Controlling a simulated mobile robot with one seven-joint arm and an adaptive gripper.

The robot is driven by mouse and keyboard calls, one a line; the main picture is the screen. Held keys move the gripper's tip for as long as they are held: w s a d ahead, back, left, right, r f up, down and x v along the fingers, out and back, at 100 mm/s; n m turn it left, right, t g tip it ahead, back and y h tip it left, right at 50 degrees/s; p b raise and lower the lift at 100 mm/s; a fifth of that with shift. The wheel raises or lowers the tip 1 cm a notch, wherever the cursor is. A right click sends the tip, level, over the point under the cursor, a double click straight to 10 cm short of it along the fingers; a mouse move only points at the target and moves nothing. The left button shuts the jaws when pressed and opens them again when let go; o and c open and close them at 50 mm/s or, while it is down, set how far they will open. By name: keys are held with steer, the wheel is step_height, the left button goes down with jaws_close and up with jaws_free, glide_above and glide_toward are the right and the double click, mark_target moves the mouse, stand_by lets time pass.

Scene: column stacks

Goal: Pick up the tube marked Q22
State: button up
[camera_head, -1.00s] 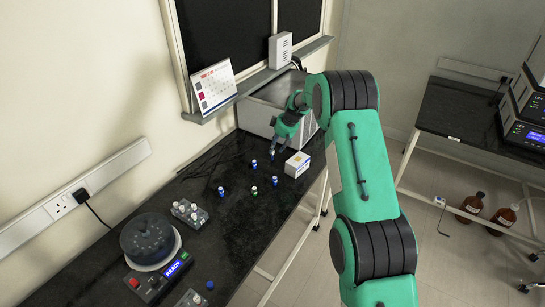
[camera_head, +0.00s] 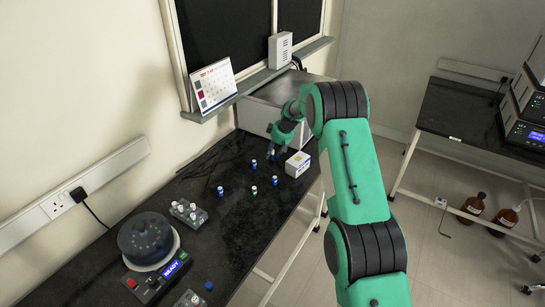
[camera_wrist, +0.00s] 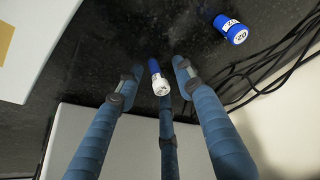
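In the wrist view a small white tube with a blue cap (camera_wrist: 159,80) lies in the space between my gripper's fingers (camera_wrist: 158,70). The fingers are spread, with gaps beside the tube. Its label is too small to read surely. A second blue-capped tube (camera_wrist: 231,29) is to the right, outside the fingers; its mark appears to contain a 2 but I cannot read it fully. In the head view my gripper (camera_head: 273,152) is low over the bench's far part, left of a white box. Several small tubes stand nearby, including a blue one (camera_head: 254,163) and a green-capped one (camera_head: 254,191).
The white box (camera_head: 298,164) is close to my gripper's right. A large grey case (camera_head: 257,118) stands behind. Black cables (camera_wrist: 275,70) lie on the right in the wrist view. A centrifuge (camera_head: 149,240) and a small tube rack (camera_head: 188,213) occupy the near bench.

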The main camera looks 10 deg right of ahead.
stand_by(0.4)
steer(key=c, duration=0.7)
steer(key=shift+r+p, duration=1.25)
steer(key=shift+r, duration=3.8)
